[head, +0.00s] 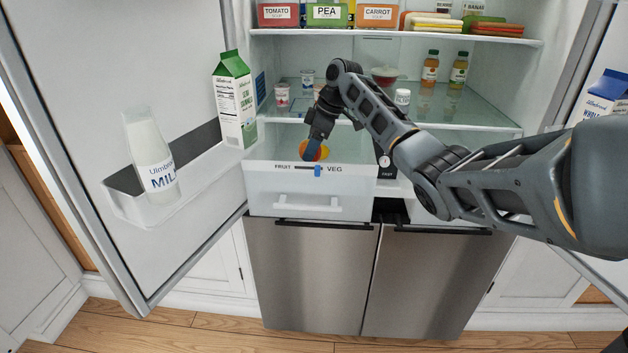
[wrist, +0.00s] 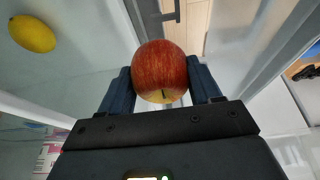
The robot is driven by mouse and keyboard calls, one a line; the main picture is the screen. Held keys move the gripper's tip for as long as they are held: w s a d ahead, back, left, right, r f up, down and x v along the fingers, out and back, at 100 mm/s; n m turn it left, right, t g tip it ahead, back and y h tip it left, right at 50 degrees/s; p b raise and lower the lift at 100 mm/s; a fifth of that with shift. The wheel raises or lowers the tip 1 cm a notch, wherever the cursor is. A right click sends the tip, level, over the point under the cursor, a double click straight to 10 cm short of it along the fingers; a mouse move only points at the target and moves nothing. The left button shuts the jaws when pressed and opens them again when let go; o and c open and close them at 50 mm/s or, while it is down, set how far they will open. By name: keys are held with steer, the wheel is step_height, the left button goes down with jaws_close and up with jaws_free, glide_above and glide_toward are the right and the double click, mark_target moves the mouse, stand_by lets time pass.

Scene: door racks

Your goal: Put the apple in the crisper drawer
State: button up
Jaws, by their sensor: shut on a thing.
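The red apple (wrist: 160,66) is between the two dark fingers of my gripper (wrist: 160,82), which is shut on it in the wrist view. In the head view my gripper (head: 314,148) points down at the crisper drawer (head: 275,205), near the drawer's front edge. The drawer is pulled out, its front marked FRUIT and VEG with a blue slider (head: 318,171) between them. A sliver of the apple (head: 325,153) shows there, mostly hidden by my gripper. I cannot tell how far the apple is above the drawer floor. A lemon (wrist: 32,34) lies left of the apple in the wrist view.
The glass shelf (head: 455,112) above the drawer holds jars and bottles. Soup containers (head: 327,14) stand on the upper shelf.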

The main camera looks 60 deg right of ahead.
step_height(320, 180, down, 12)
steer(key=shift+p, duration=0.55)
steer(key=shift+f, duration=0.1)
steer(key=shift+f, duration=0.15)
steer(key=o, duration=1.2)
steer(key=v, duration=0.8)
steer(key=shift+b, duration=0.45)
